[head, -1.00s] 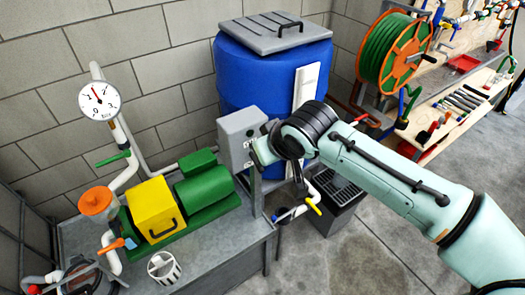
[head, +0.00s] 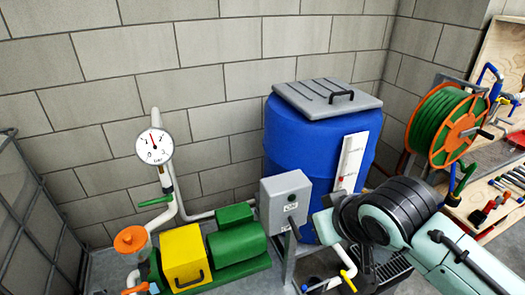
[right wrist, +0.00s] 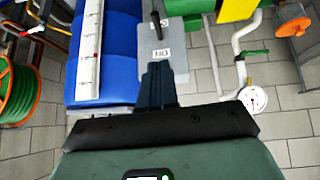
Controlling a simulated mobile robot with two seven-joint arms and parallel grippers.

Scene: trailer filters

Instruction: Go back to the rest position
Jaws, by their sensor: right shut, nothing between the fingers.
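My right arm comes in from the right in the head view, with its dark wrist joint (head: 395,212) in front of the blue tank (head: 318,135). In the right wrist view my right gripper (right wrist: 157,75) shows as two dark fingers closed together, with nothing between them. They overlap the grey switch box (right wrist: 178,48) in the picture, but I cannot tell the distance to it. In the head view the fingertips are not clearly visible. My left gripper is in neither view.
The grey switch box (head: 285,197) stands beside the green pump motor (head: 238,246) and yellow cover (head: 184,256). A pressure gauge (head: 154,146) is left of the tank. A hose reel (head: 447,125) and a workbench (head: 470,210) are at the right.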

